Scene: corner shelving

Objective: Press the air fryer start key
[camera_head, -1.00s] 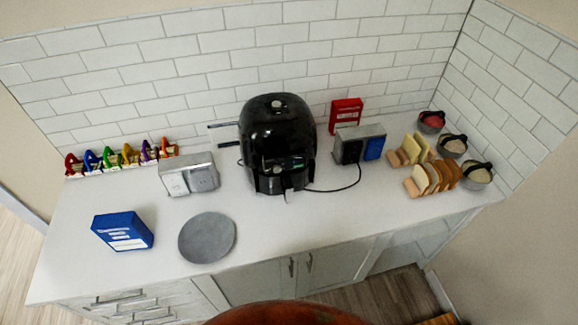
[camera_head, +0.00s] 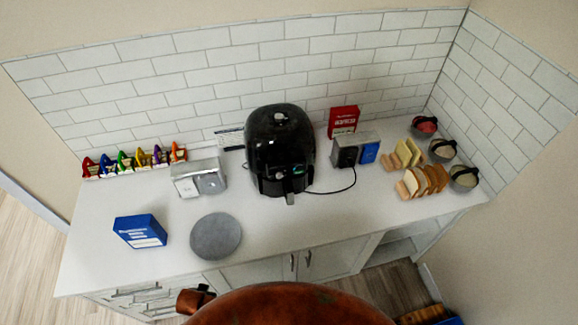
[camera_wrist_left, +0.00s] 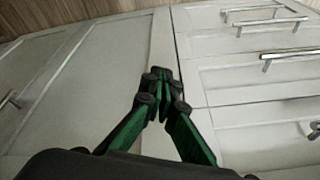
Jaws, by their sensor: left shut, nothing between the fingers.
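The black air fryer (camera_head: 281,140) stands on the white counter against the tiled back wall. Its handle faces the front, and a small dial or panel shows on its front above the handle. The start key is too small to tell apart. In the left wrist view my left gripper (camera_wrist_left: 161,78) is shut and empty, with its green and black fingers together in front of white cabinet doors and drawers. It is well away from the air fryer. The head view shows neither gripper; only a reddish-brown part of my body shows at the bottom edge.
On the counter (camera_head: 290,215) are a grey plate (camera_head: 216,236), a blue box (camera_head: 140,231), a silver dispenser (camera_head: 199,178), a red box (camera_head: 344,121), bread in racks (camera_head: 424,181) and several bowls (camera_head: 441,150). A cord runs right of the fryer. The counter before the fryer is clear.

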